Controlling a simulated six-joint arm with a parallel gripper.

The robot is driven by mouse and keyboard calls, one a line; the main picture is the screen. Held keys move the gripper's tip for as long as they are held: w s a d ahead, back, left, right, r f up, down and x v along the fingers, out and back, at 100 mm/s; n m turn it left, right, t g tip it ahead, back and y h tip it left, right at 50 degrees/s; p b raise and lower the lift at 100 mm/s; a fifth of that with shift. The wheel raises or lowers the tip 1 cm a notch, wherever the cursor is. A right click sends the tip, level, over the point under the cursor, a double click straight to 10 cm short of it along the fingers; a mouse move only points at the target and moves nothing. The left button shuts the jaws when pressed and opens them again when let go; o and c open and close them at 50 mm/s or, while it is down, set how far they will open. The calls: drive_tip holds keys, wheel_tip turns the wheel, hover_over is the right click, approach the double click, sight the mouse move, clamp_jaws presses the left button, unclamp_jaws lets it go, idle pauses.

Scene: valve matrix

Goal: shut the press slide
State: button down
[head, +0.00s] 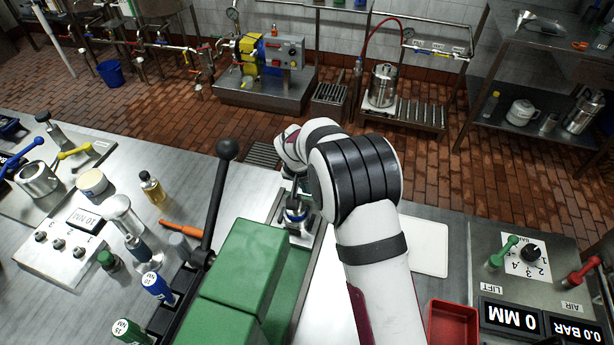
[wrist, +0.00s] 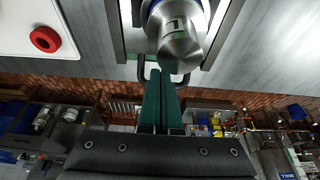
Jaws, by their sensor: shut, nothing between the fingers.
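The green press (head: 240,265) stands at the front middle of the bench, with a long black lever (head: 218,195) rising at its left. The press slide (head: 298,215) sticks out of its far end between two rails and carries a metal cylindrical part (wrist: 178,40). A dark loop handle (wrist: 184,79) is on the slide's outer end. My gripper (wrist: 160,78) is shut and empty, its dark green fingers at the handle; I cannot tell whether they touch it. In the head view my arm partly hides the gripper and slide end.
Bottles, a valve panel (head: 62,240) and an orange-handled tool (head: 183,229) lie left of the press. A white board (head: 430,247), a red tray (head: 453,325) and a control panel (head: 525,265) are at right. A round red thing (wrist: 45,39) lies on a white surface.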

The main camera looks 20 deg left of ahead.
sight(297, 217)
drive_tip(key=shift+x, duration=1.75)
drive_tip(key=s, duration=0.8)
drive_tip(key=shift+s+d, duration=0.1)
drive_tip(key=shift+s, duration=0.1)
